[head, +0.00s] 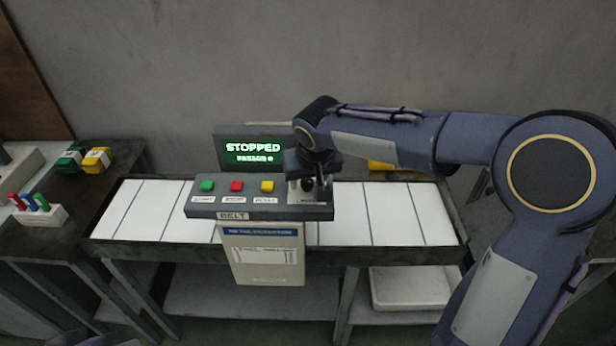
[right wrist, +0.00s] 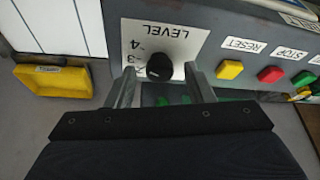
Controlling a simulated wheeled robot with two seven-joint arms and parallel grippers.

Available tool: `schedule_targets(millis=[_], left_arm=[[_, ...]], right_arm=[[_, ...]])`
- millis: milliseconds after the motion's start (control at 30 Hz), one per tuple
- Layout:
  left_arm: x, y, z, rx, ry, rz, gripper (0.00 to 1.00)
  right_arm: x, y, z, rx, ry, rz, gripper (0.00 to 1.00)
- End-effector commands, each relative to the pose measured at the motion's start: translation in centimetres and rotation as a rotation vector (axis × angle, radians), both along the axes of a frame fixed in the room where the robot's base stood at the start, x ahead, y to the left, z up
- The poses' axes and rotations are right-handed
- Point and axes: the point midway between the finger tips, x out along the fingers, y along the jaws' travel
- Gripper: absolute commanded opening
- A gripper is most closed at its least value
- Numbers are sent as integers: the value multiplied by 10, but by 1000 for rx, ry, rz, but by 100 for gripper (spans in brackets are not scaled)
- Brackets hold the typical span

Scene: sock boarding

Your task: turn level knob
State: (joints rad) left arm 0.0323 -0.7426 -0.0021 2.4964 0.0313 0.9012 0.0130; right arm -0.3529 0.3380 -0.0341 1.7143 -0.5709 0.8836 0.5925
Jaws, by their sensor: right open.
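The level knob (right wrist: 160,67) is a black round knob on a white plate marked LEVEL, with the numbers 4 and 3 readable, in the right wrist view. My right gripper (right wrist: 165,80) is open, with one finger on each side of the knob. I cannot tell whether the fingers touch it. In the head view my right gripper (head: 316,188) points down over the right end of the control panel (head: 225,208) and hides the knob. The knob's pointer is not clear.
Green (head: 207,185), red (head: 237,186) and yellow (head: 267,186) buttons sit left of my right gripper on the panel. A screen (head: 252,150) behind reads STOPPED. The white belt (head: 390,215) is bare on the right. A yellow bin (right wrist: 55,80) stands beyond it.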

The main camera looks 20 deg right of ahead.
Motion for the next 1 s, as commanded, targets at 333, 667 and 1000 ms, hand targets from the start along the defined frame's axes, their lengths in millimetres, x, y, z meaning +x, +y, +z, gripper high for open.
schedule_targets(millis=[333,667,1000], left_arm=[[0,0,0,0,0,0,0],[0,0,0,0,0,0,0],[0,0,4,0,0,0,0]], right_arm=[[0,0,0,0,0,0,14],[0,-1,1,1,0,22,4],[0,-4,1,3,0,213,4]])
